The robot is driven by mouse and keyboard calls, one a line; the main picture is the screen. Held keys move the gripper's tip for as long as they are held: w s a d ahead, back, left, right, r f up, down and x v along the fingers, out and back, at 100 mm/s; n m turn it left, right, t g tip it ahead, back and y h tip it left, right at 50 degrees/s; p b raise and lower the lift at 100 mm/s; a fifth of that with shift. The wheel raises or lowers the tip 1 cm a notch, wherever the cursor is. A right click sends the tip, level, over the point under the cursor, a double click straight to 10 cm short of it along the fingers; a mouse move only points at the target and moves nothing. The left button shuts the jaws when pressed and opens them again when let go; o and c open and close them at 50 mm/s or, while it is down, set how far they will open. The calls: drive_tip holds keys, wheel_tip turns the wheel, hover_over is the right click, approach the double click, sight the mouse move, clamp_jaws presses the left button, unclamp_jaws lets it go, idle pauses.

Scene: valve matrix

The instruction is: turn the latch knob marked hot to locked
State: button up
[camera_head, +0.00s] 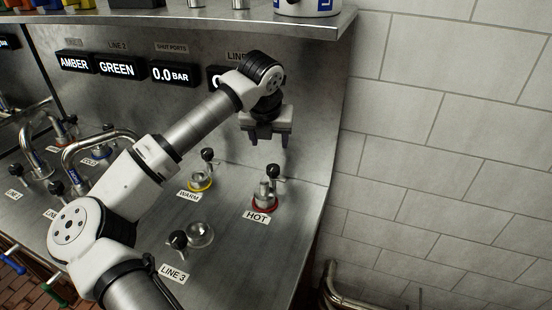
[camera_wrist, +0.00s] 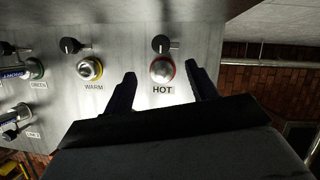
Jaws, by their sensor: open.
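The hot fitting (camera_head: 264,195) stands at the right of the steel counter, a metal post with a red ring at its base and a HOT label in front. Its black latch knob (camera_head: 273,171) sits just behind the post. In the wrist view the knob (camera_wrist: 161,44) shows above the red-ringed post (camera_wrist: 162,70). My gripper (camera_head: 267,142) is open and empty, pointing down above and behind the hot fitting. In the wrist view its two fingers (camera_wrist: 160,84) stand apart, either side of the HOT label. I see no locked mark.
The yellow-ringed warm fitting (camera_head: 201,181) with its own black knob stands just left. The line 3 fitting (camera_head: 199,235) is nearer the front. Bent pipes (camera_head: 85,145) stand at left. A shelf (camera_head: 200,22) overhangs the back; a tiled wall (camera_head: 440,150) is at right.

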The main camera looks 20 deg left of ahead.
sight(273, 167)
drive_tip(key=p+x, duration=0.4)
drive_tip(key=x, duration=0.9)
drive_tip(key=shift+s, duration=0.1)
drive_tip(key=c, duration=1)
